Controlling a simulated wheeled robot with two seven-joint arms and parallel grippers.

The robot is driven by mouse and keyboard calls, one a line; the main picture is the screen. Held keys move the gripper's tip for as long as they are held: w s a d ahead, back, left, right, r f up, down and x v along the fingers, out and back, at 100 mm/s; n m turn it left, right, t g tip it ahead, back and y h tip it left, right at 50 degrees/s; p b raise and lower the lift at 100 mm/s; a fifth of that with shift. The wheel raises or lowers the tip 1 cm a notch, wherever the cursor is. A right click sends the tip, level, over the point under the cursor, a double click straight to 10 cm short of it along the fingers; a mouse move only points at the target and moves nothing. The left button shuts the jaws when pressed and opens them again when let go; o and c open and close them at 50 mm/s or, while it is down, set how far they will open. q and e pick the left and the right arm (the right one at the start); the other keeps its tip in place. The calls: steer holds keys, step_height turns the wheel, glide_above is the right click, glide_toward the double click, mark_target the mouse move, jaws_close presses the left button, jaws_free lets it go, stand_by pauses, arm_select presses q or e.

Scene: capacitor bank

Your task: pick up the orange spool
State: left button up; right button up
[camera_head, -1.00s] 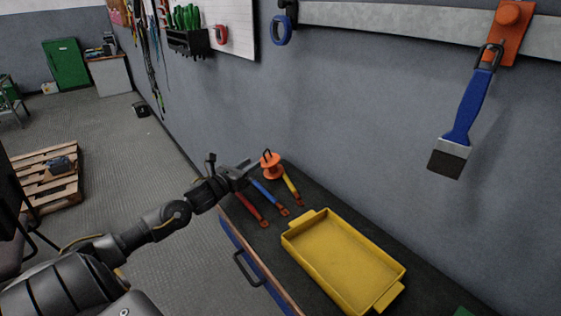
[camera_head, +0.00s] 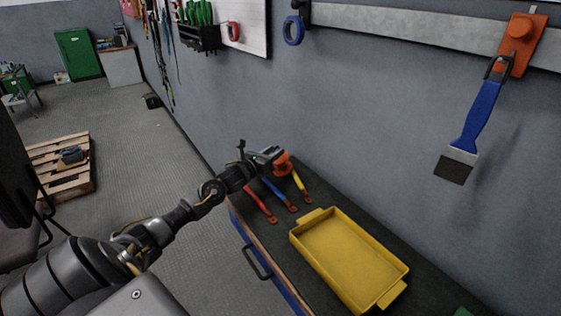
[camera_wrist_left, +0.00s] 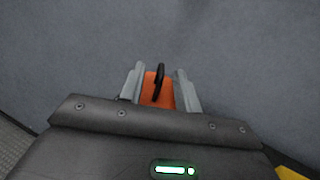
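The orange spool (camera_head: 284,164) stands near the far end of the dark bench top, next to the wall, partly hidden by my left gripper (camera_head: 272,157) in the head view. In the left wrist view the spool (camera_wrist_left: 158,92) sits between the two grey fingers of my left gripper (camera_wrist_left: 159,86), with a dark loop rising in front of it. The fingers stand apart, one on each side of the spool. I cannot make out whether they touch it. My right gripper is not in view.
Tools with red (camera_head: 256,200), blue (camera_head: 275,192) and yellow (camera_head: 299,184) handles lie close to the spool. A yellow tray (camera_head: 302,239) stands nearer on the bench. The grey wall (camera_head: 350,130) rises right behind.

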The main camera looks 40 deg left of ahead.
mark_target(278, 146)
arm_select(q)
steer(key=w, duration=0.3)
steer(key=shift+w+p, duration=0.15)
steer(key=shift+p, duration=0.2)
jaws_close()
